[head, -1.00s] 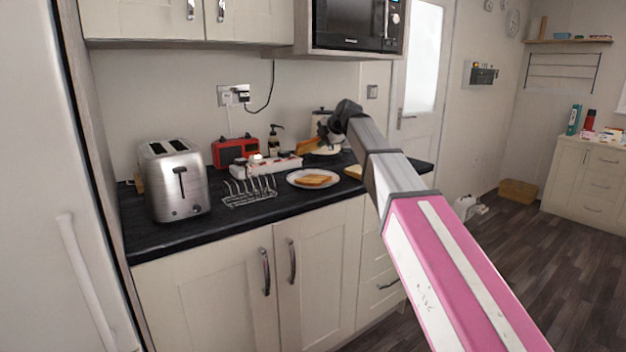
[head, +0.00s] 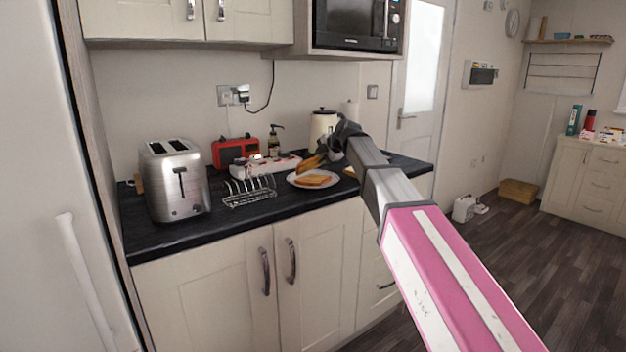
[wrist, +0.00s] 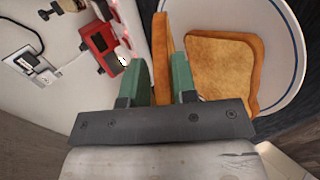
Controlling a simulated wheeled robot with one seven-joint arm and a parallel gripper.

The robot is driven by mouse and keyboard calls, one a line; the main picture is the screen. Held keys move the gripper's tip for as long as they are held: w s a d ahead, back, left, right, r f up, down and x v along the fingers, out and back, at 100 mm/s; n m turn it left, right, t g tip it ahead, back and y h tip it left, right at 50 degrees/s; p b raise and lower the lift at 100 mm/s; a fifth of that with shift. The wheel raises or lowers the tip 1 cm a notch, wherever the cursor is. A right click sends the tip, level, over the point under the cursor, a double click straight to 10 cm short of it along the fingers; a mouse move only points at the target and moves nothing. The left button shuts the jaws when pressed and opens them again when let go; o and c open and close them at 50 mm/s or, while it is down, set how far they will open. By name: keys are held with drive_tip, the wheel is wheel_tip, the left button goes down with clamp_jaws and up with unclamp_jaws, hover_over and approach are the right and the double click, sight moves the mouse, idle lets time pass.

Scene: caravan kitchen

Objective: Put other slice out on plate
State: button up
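My gripper (wrist: 161,82) has green fingers shut on a browned slice of bread (wrist: 161,38), which stands edge-on between them. In the head view this held slice (head: 308,162) is just above the back of the white plate (head: 334,181), tilted. The plate, with a blue line on its rim (wrist: 291,85), lies on the dark counter. Toasted bread (wrist: 217,68) lies flat on it, also visible in the head view (head: 313,180). A second edge shows beneath it, and I cannot tell whether this is another slice. My arm hides part of the counter right of the plate.
A wire toast rack (head: 250,191) stands left of the plate, and a steel toaster (head: 175,180) farther left. Behind are a white power strip (head: 265,166), a red device (head: 235,150), a soap bottle (head: 274,140) and a cream kettle (head: 322,127).

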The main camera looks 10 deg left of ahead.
drive_tip(key=shift+r, duration=0.1)
drive_tip(key=v, duration=0.8)
idle(0.4)
